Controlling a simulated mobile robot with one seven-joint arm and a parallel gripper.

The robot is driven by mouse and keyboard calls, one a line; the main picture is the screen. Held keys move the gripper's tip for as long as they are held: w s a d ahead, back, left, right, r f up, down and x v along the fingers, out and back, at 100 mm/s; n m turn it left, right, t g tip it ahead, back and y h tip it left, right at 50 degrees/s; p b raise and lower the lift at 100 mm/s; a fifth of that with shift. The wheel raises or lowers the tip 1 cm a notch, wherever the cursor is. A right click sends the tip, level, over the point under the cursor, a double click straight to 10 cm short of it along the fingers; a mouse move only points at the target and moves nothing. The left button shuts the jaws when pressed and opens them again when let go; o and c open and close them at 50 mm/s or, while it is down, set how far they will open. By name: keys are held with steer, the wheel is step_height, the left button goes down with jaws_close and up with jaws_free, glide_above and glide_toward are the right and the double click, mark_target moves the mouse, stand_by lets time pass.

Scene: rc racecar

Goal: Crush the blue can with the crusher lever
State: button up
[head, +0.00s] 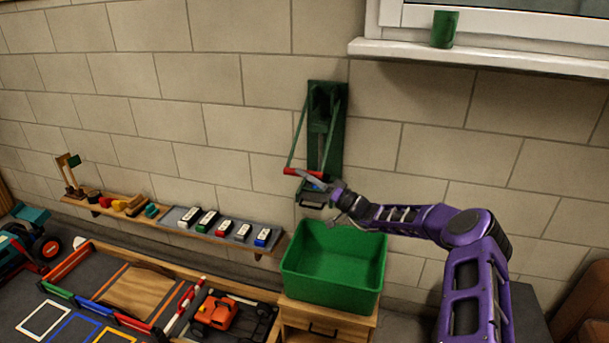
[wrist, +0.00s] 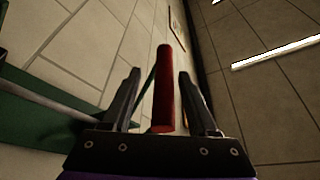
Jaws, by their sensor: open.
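The green can crusher (head: 325,120) is mounted on the block wall, with its lever down and a red handle (head: 292,171) across the lower end. In the wrist view the red handle (wrist: 163,90) stands between the two fingers of my gripper (wrist: 158,75), which is open around it. In the head view my gripper (head: 312,179) is at the crusher's lower end, at the right part of the handle.
An open green bin (head: 300,285) stands below the crusher on a wooden cabinet (head: 323,318). A wall shelf (head: 268,246) with toy cars is to the left. A green can (head: 444,29) stands on the window sill (head: 480,58) at the upper right. The wall between is clear.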

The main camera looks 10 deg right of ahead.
steer(key=v, duration=1.6)
steer(key=shift+d+f, duration=0.2)
steer(key=shift+s, duration=0.15)
